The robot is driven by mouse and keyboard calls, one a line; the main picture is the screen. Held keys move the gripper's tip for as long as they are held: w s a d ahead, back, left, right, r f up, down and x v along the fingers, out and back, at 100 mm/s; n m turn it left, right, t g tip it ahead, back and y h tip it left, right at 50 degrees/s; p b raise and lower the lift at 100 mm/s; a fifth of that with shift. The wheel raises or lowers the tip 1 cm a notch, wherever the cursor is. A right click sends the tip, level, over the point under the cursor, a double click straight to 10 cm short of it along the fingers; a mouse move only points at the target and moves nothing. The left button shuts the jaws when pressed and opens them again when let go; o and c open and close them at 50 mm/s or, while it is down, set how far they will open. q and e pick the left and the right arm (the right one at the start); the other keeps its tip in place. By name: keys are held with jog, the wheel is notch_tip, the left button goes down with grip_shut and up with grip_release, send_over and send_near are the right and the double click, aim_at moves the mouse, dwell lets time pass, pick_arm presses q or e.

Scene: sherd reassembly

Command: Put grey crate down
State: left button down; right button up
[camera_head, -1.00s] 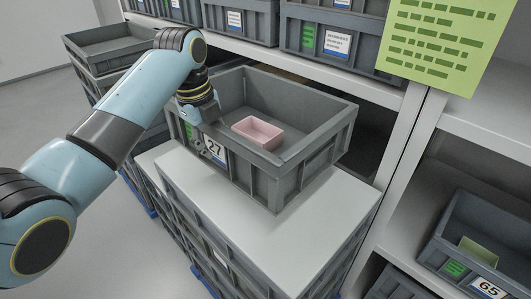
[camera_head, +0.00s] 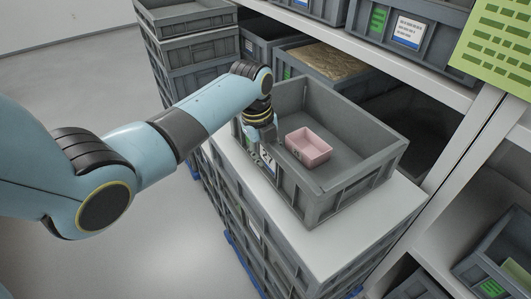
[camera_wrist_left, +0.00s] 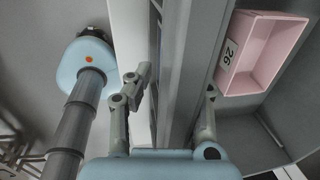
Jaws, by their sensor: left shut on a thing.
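The grey crate (camera_head: 345,197) is upright over the pale top (camera_head: 335,245) of a stack of crates and appears to rest on it. A pink box (camera_head: 308,148) stands inside it; the pink box also shows in the left wrist view (camera_wrist_left: 262,50), with a label reading 26. My left gripper (camera_head: 262,135) is shut on the crate's near left wall. In the left wrist view my left gripper (camera_wrist_left: 178,88) has one finger on each side of that wall (camera_wrist_left: 187,60). It partly covers the crate's number label (camera_head: 267,160). My right gripper is in no view.
Shelves with grey crates (camera_head: 405,30) stand behind, one crate holding tan material (camera_head: 325,62). Another crate stack (camera_head: 188,50) stands at the back left. A shelf post (camera_head: 450,150) is close on the right. Pale top shows bare in front of the crate.

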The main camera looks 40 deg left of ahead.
pick_arm(q)
jog(key=shift+w, duration=0.1)
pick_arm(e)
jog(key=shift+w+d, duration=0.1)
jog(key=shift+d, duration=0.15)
pick_arm(q)
jog(key=c, duration=1.2)
grip_release()
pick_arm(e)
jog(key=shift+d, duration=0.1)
pick_arm(q)
jog(key=r, duration=0.4)
jog(key=s+r, duration=0.1)
jog(key=r, duration=0.3)
jog(key=s+r, duration=0.1)
jog(key=r, duration=0.3)
jog(key=shift+a, duration=0.35)
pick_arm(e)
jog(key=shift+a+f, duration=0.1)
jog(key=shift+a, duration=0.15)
